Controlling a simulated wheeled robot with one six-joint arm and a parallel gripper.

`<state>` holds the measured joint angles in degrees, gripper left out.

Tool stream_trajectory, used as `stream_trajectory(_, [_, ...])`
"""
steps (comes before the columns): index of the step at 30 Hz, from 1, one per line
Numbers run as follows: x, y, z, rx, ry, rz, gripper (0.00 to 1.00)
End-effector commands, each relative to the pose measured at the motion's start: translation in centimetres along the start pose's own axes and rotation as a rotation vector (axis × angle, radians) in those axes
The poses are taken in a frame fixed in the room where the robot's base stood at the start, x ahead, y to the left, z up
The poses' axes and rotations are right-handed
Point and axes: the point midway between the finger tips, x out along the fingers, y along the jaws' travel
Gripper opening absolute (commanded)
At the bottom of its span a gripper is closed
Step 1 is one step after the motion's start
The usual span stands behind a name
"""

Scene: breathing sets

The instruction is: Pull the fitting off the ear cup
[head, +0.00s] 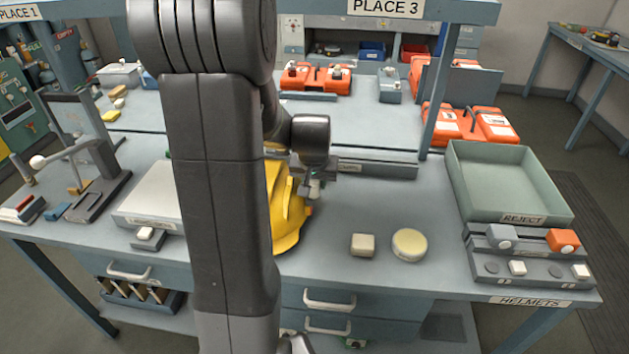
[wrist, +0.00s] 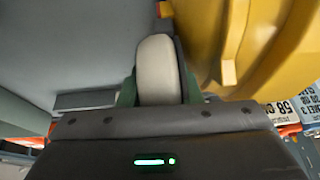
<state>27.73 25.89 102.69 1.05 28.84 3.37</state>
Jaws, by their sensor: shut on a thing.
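A yellow helmet (head: 287,210) sits on the bench, partly hidden behind my arm in the head view. It also fills the upper right of the wrist view (wrist: 270,40). My gripper (head: 314,190) is at the helmet's right side. In the wrist view my gripper (wrist: 160,90) is shut on a pale, rounded piece (wrist: 156,70), which looks like the ear cup or its fitting; I cannot tell which. The piece is close beside the helmet shell, and whether it still touches the shell is hidden.
A cream block (head: 362,245) and a round pale-yellow disc (head: 410,245) lie right of the helmet. The green REJECT tray (head: 553,205) stands at the right, with a rack of small parts (head: 500,265) before it. The bench front between helmet and block is clear.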

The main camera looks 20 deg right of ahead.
Motion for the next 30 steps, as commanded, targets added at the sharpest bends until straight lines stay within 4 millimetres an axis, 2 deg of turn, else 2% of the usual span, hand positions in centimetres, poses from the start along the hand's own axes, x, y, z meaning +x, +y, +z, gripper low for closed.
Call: stream_trajectory(30, [-2.2,-0.1,-0.9,0.000,0.001,0.000,0.11])
